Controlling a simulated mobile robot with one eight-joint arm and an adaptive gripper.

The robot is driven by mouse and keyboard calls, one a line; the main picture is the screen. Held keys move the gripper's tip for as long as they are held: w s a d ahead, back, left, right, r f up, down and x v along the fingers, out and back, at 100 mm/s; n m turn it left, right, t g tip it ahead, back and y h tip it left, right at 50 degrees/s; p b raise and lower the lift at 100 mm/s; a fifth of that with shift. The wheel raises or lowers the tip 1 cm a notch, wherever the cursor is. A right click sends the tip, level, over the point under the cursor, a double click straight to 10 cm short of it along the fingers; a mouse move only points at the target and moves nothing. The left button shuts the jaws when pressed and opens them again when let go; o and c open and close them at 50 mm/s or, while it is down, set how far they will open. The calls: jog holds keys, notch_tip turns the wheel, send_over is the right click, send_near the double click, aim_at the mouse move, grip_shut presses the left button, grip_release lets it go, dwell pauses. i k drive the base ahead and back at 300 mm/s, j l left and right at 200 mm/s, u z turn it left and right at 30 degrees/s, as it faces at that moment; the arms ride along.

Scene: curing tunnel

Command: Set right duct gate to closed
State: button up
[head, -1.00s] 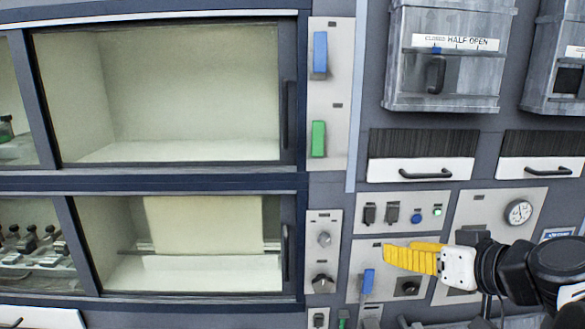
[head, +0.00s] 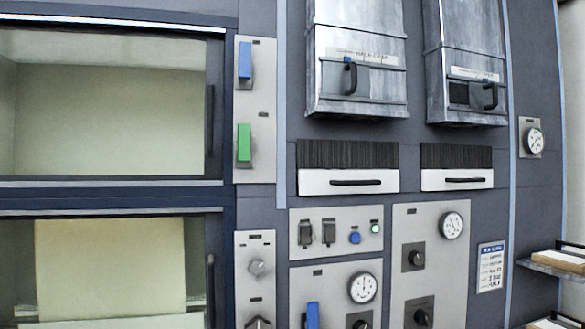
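The right duct (head: 466,60) is a grey metal box high on the wall, right of centre. Its gate (head: 476,95) is a small sliding plate near the bottom, with a black handle (head: 491,96) at the right end. A dark opening (head: 458,93) shows left of the plate. A blue marker (head: 486,80) sits toward the right of the label strip above; the lettering is too small to read. My gripper is not in view.
Below are brush strips, two white drawers (head: 349,181) and control panels with gauges (head: 452,225). Shelves (head: 560,262) stick out at the lower right.

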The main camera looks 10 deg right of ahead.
aim_at(481, 96)
jog(key=z, duration=1.35)
